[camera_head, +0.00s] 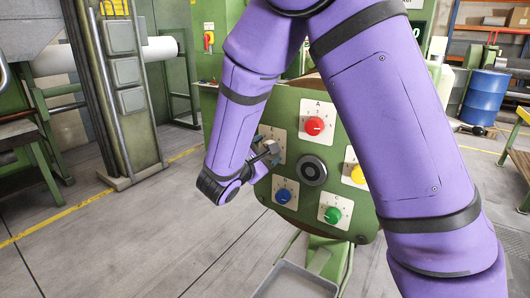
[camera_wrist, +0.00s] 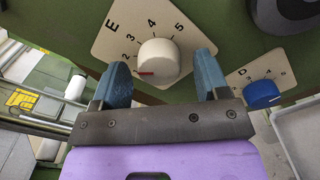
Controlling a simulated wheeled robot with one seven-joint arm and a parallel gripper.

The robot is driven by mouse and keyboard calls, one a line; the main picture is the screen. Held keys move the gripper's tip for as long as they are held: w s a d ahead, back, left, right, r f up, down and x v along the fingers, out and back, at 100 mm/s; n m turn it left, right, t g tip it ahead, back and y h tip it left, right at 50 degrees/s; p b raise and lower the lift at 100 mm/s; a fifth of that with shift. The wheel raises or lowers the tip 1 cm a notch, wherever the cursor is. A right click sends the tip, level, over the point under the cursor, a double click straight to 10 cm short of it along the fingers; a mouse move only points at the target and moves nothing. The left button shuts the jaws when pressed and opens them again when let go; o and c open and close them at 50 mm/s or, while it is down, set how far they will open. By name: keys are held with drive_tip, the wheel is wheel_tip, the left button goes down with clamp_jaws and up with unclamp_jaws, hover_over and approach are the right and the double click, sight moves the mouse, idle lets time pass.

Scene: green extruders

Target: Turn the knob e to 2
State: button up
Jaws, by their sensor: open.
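Knob E (camera_wrist: 162,58) is white and round on a white plate (camera_wrist: 112,43) lettered E with a number scale. A red mark on the knob's lower left points toward the low end of the scale, near 1. My gripper (camera_wrist: 160,66) is open, with one blue finger on each side of the knob; I cannot tell whether either touches it. In the head view my gripper (camera_head: 268,148) is at the left of the green panel (camera_head: 262,192) and hides most of knob E.
Blue knob D (camera_wrist: 261,94) is close to the right finger. The panel also has a red knob (camera_head: 314,126), a green knob (camera_head: 332,215), a partly hidden yellow knob (camera_head: 357,174) and a dark central disc (camera_head: 312,171). A grey tray (camera_head: 295,282) is below.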

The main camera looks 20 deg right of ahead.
drive_tip(key=shift+s+a, duration=0.1)
drive_tip(key=v, duration=1)
drive_tip(key=shift+s+a, duration=0.15)
drive_tip(key=shift+a, duration=0.1)
drive_tip(key=s+d+r+m+g+y, duration=0.2)
drive_tip(key=s+d+r+m+g, duration=0.1)
drive_tip(key=s+d+m+g, duration=0.4)
drive_tip(key=s+d+r+m+g+y, duration=0.3)
drive_tip(key=s+d+r, duration=0.15)
drive_tip(key=d, duration=0.45)
drive_tip(key=s+r+m+t+y, duration=0.4)
drive_tip(key=s+m+y, duration=0.3)
drive_tip(key=s+y, duration=0.2)
drive_tip(key=shift+s+a+r+t+y, duration=0.15)
drive_tip(key=shift+s+r+t+y, duration=0.25)
drive_tip(key=shift+s, duration=0.9)
